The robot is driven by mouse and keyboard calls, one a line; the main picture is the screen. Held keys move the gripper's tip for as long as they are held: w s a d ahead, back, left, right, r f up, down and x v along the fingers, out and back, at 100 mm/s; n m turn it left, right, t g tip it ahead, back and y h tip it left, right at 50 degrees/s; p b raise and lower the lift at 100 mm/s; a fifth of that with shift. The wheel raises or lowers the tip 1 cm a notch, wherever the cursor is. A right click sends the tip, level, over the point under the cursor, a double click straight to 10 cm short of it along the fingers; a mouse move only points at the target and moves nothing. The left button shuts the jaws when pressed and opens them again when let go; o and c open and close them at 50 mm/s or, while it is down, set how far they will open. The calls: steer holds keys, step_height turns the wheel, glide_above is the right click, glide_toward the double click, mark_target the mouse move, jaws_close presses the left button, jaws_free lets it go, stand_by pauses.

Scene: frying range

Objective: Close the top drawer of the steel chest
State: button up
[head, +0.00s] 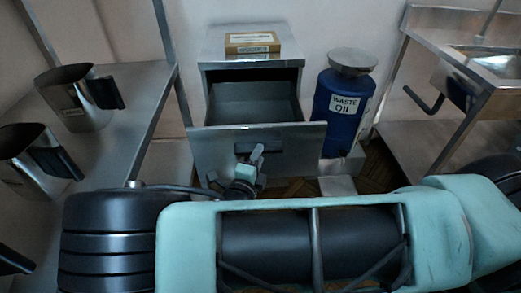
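The steel chest (217,48) stands against the back wall in the head view. Its top drawer (205,140) is pulled well out, and I see into its dark interior, which looks empty. My gripper (251,155) is small in this view, in front of the drawer's front panel near its middle, by a dark handle-like area. I cannot tell whether it touches the panel or handle, or how far apart its fingers are. The lower part of the chest is partly hidden behind my arm.
A cardboard box (251,42) lies on the chest. A blue waste oil drum (343,107) stands close to the right. A steel table (130,103) with metal jugs (77,97) is at left, and a steel sink stand (428,140) at right.

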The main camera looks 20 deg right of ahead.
steer(key=shift+x, duration=1.4)
